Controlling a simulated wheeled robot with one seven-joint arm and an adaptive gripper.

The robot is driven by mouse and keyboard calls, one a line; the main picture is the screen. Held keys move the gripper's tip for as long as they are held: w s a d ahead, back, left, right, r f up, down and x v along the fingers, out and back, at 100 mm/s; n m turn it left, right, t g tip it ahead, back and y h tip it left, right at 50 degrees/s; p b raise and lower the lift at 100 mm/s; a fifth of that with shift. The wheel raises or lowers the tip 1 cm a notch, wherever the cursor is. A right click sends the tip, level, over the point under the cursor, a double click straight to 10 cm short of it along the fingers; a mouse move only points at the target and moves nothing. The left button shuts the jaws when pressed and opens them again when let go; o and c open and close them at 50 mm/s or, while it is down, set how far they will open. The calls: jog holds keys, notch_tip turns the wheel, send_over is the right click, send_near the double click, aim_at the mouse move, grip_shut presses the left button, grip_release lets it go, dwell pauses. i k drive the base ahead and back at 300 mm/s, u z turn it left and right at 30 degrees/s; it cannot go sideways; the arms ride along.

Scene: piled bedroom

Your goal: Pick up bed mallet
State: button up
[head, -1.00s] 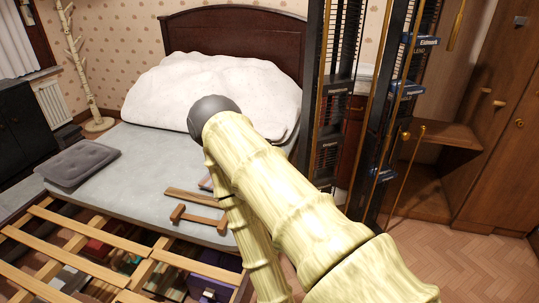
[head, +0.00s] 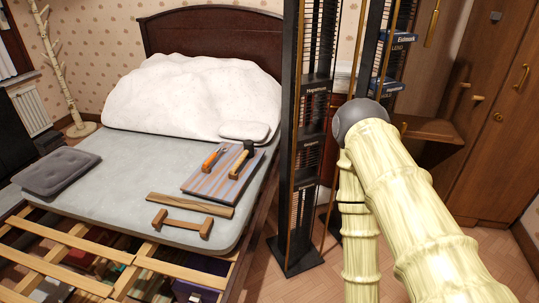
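A mallet-like tool with a dark head and a light wooden handle (head: 238,163) lies on the right part of a striped board (head: 205,184). The board rests on the grey mattress (head: 115,195) near its right edge. An orange-handled tool (head: 213,158) lies beside it on the same board. My arm, pale yellow with a grey rounded elbow, stands at the right of the view, apart from the bed. My gripper is outside the picture, so its state is hidden.
A wooden strip (head: 190,205) and a wooden piece with two thick ends (head: 181,223) lie nearer on the mattress. Bare slats (head: 70,245) cover the front frame. A tall dark rack (head: 296,160) stands right of the bed. A wardrobe (head: 495,120) is far right.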

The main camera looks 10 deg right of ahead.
aim_at(248, 146)
jog(key=u, duration=0.55)
jog(key=k, duration=1.25)
jog(key=u, duration=0.05)
jog(key=i, duration=0.35)
jog(key=z, duration=0.8)
jog(key=i, duration=1.3)
jog(key=u, duration=0.7)
